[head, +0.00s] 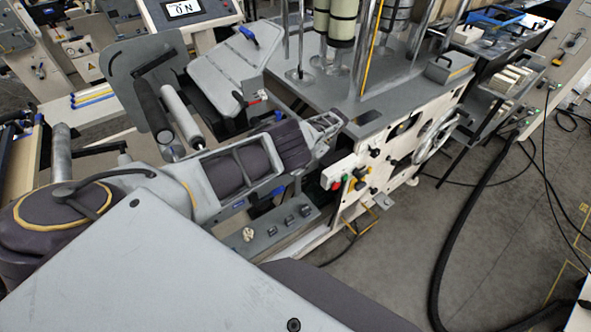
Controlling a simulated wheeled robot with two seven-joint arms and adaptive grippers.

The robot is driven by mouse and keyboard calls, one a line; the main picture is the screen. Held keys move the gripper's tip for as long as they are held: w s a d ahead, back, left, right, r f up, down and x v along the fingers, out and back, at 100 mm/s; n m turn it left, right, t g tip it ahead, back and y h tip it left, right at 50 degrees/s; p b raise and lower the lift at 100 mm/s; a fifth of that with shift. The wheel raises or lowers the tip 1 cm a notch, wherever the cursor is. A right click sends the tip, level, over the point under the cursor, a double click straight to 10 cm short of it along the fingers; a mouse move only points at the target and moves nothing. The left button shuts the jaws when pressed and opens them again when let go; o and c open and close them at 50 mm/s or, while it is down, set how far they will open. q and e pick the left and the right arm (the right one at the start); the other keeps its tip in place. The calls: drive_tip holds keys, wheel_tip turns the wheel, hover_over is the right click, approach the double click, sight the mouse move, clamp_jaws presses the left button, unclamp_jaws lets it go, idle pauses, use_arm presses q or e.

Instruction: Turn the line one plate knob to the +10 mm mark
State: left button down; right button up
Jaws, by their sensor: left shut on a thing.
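My left arm reaches in from the left, and its gripper (338,121) is at the near edge of the grey machine table (330,80). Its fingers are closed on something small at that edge. The held part is hidden by the fingers, so I cannot make out the plate knob, its scale or the +10 mm mark. My right gripper is not in view.
The machine's cream front panel (385,150) carries coloured buttons (351,182) and a handwheel (437,131). Rollers (182,115) and a tilted grey plate (225,66) stand behind my left arm. A black hose (455,230) crosses the floor at right.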

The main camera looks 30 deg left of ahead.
use_arm(q)
drive_tip(key=shift+w+r, duration=0.1)
drive_tip(key=shift+r, duration=0.05)
idle(0.3)
drive_tip(key=c, duration=1.4)
unclamp_jaws()
drive_tip(key=shift+p, duration=0.3)
drive_tip(key=shift+t+p, duration=0.4)
drive_tip(key=shift+p, duration=0.95)
drive_tip(key=shift+h+p, duration=0.3)
drive_tip(key=shift+p, duration=0.15)
